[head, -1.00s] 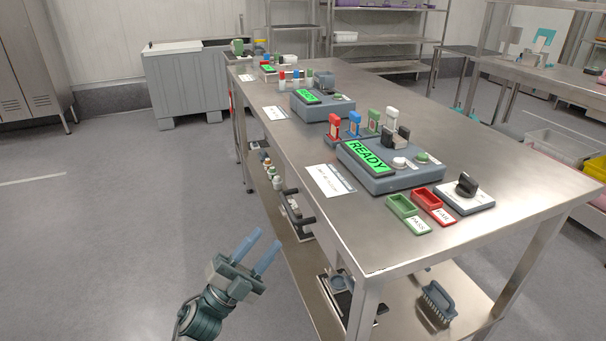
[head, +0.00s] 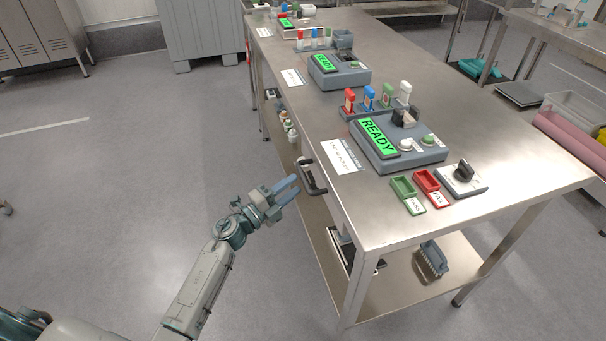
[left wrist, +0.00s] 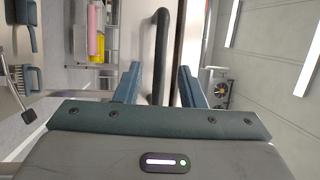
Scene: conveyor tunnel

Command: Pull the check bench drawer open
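The check bench (head: 480,215) is a steel table with a black bar handle (head: 312,178) on its left side, just under the top. The drawer front behind the handle is hardly visible in the head view, and no gap shows. My left gripper (head: 288,190) is open and empty, with its blue fingers pointing at the handle from the left, close to it. In the left wrist view the handle (left wrist: 161,50) runs upright in the picture, lined up between the two spread fingers (left wrist: 160,85). I cannot tell whether the fingertips reach around it. My right gripper is not in view.
A grey console with a READY screen (head: 378,136), a green tray (head: 404,187) and a red tray (head: 427,181) stand on the bench top. A brush (head: 431,262) lies on the lower shelf. The floor (head: 130,200) left of the bench is clear.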

